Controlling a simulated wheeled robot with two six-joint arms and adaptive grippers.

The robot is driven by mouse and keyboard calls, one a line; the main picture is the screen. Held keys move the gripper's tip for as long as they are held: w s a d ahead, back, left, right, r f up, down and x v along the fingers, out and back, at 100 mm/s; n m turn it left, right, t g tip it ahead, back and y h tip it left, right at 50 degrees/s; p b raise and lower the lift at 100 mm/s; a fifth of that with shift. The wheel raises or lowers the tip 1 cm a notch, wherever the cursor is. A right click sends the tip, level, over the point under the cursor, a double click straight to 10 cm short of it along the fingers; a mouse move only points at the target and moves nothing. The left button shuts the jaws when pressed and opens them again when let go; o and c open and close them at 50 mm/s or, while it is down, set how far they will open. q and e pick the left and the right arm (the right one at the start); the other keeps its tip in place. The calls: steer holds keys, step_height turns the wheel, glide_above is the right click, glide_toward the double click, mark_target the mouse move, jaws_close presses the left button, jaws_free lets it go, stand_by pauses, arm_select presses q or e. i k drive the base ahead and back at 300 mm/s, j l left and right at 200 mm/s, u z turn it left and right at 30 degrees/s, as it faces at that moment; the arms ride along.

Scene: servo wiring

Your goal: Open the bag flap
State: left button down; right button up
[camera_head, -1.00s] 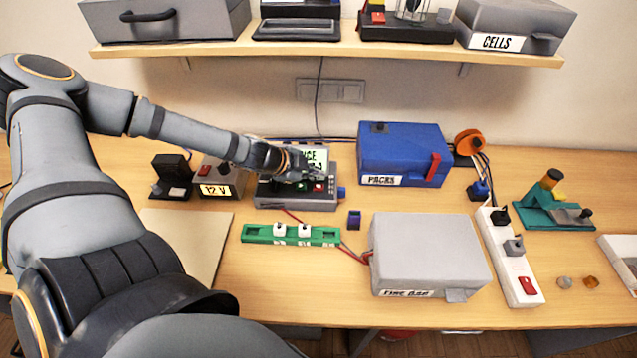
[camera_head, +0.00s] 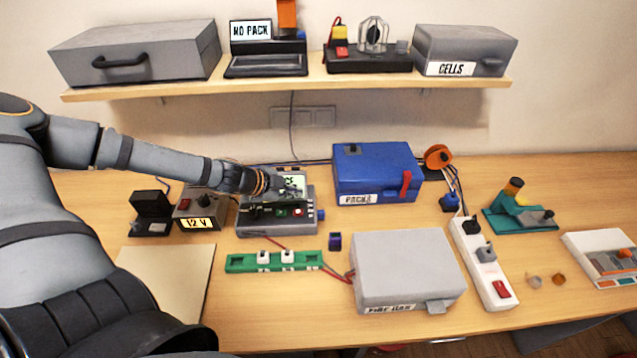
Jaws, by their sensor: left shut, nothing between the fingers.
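The fire bag (camera_head: 408,268) is a light grey box-like bag on the table, right of centre. Its top flap lies flat and shut, with a small grey tab (camera_head: 441,306) at the front right and a printed label (camera_head: 390,309) on the front. My left gripper (camera_head: 284,203) is over the grey charger (camera_head: 277,228), behind and left of the bag and apart from it. It is shut and empty, and its fingers are hard to make out against the charger's dark panel. My right gripper is out of view.
A green balance strip (camera_head: 274,262) and red wires lie left of the bag. A white power strip (camera_head: 483,262) stands close on its right. The blue packs box (camera_head: 377,172) is behind it. A shelf (camera_head: 290,88) runs above the back of the table.

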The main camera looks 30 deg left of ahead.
mark_target(394, 267)
steer(key=k+l, duration=1.6)
steer(key=k, duration=0.1)
